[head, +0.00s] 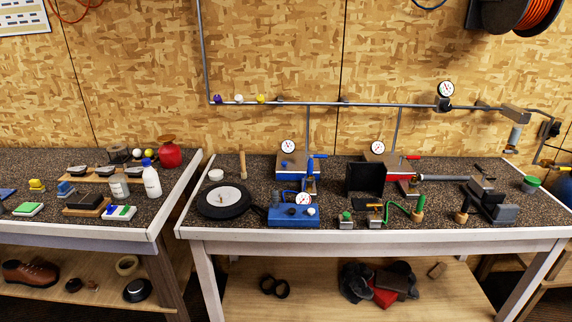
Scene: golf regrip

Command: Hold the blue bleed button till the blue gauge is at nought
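A blue box unit (293,215) sits at the front left of the right-hand bench. A white-faced gauge (303,199) stands on top of it, its needle too small to read. A small blue button (292,210) and a pale round knob (311,212) show on its front. Behind it stands a blue-sided station (298,165) with a blue lever (319,156) and its own white gauge (288,147). I cannot tell which of the two gauges is the task's blue gauge. Neither of my grippers is in view, and nothing touches the button.
A black wheel-like disc (224,200) lies left of the blue unit. A black upright panel (365,179) and a red-levered station with a gauge (378,148) stand to the right. The left bench (100,230) holds bottles and blocks.

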